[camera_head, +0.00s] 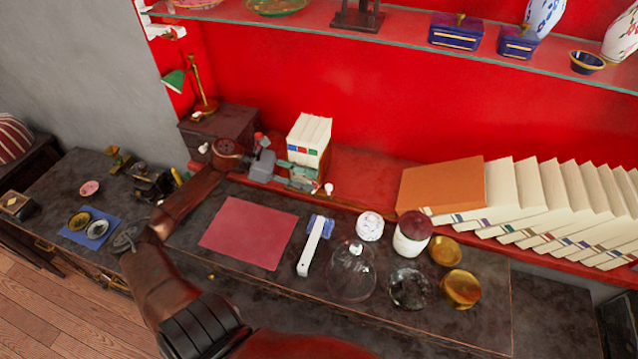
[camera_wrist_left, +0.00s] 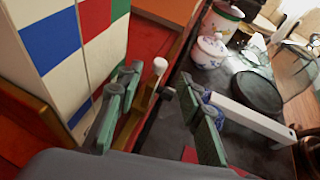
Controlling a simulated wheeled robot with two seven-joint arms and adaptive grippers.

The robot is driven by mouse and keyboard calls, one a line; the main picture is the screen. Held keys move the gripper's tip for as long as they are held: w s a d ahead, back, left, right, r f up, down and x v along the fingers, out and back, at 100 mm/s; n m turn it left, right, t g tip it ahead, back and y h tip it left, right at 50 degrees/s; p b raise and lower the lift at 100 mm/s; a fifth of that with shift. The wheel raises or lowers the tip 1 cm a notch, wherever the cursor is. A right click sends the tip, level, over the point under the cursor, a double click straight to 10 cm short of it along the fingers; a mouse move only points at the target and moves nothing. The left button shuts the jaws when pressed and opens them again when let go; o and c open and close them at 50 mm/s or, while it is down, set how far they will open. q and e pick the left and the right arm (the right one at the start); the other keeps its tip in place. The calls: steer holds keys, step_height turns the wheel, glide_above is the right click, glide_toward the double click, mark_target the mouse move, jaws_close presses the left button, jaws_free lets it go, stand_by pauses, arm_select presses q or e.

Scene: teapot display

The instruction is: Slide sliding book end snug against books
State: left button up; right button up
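An orange-brown panel (camera_head: 440,186), which looks like the sliding book end, stands tilted at the left end of a row of leaning pale books (camera_head: 530,193). Part of it shows at the top of the wrist view (camera_wrist_left: 172,10). Upright white books (camera_head: 310,130) with red, green and blue bands stand further left, with a gap between them and the panel. My left gripper (camera_head: 302,177) is low in front of these upright books. In the wrist view its green fingers (camera_wrist_left: 158,88) are apart, with a white knob on a wooden part showing between them. I cannot tell contact.
A dark red sheet (camera_head: 249,232), a white-handled tool (camera_head: 313,248), a glass dome (camera_head: 352,270), a lidded jar (camera_head: 411,234) and brass bowls (camera_head: 459,288) are on the dark counter. A glass shelf (camera_head: 400,38) hangs above. The red ledge between the book groups is clear.

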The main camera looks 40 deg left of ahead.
arm_select(q)
steer(key=v, duration=0.6)
steer(key=shift+r, duration=0.1)
stand_by(0.4)
